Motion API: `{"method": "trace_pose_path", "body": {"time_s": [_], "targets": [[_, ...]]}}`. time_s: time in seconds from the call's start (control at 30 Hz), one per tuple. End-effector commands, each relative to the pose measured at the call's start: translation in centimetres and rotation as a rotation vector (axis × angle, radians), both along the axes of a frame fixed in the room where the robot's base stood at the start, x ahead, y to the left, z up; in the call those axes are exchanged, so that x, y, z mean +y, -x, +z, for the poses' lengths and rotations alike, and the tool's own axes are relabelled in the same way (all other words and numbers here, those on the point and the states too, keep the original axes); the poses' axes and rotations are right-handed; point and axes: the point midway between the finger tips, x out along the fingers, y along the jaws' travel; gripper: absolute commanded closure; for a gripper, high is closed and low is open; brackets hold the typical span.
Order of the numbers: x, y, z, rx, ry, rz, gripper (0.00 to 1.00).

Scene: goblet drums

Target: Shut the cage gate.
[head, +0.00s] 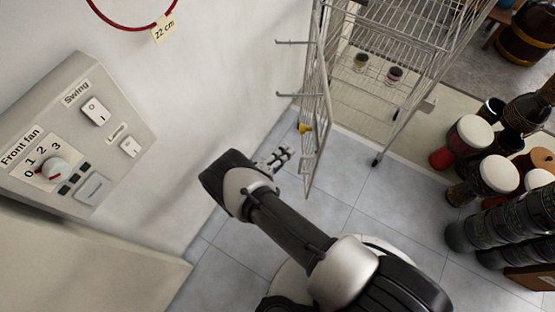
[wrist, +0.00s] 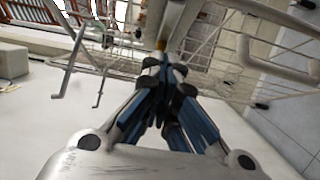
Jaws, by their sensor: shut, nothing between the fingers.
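The cage gate (head: 316,110) is a wire panel that stands swung out from the wire cage (head: 405,85), toward the white wall. A small yellow piece (head: 304,128) sits on the gate's lower part. My gripper (head: 287,154) is just left of and below this yellow piece, with its fingers pointing at the gate. In the wrist view, the fingers (wrist: 166,68) are shut and empty. A yellow tip (wrist: 160,45) shows right beyond them, and wire bars spread behind it. I cannot tell whether the fingers touch the gate.
Hooks (head: 292,42) stick out from the gate's side toward the wall. Two small jars (head: 394,75) sit inside the cage. Several drums (head: 497,173) stand at the right. A switch panel (head: 75,135) is on the left. The tiled floor (head: 340,180) below the gate is clear.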

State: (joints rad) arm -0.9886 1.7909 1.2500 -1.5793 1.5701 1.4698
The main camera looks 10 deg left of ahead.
Motion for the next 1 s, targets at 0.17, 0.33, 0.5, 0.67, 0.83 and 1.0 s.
{"method": "trace_pose_path", "body": {"time_s": [0.17,0.33,0.5,0.67,0.83,1.0], "targets": [[-2.4,-2.8,-0.1,0.001,0.002,-0.005,1.00],[-4.5,-3.1,0.0,0.001,0.002,-0.002,1.00],[-5.4,-3.3,0.0,0.000,0.000,-0.001,1.00],[-5.5,-3.3,0.0,0.000,0.000,0.000,1.00],[-5.5,-3.3,0.0,0.000,0.000,0.000,1.00],[-5.7,-3.3,0.0,0.001,0.001,-0.001,1.00]]}}
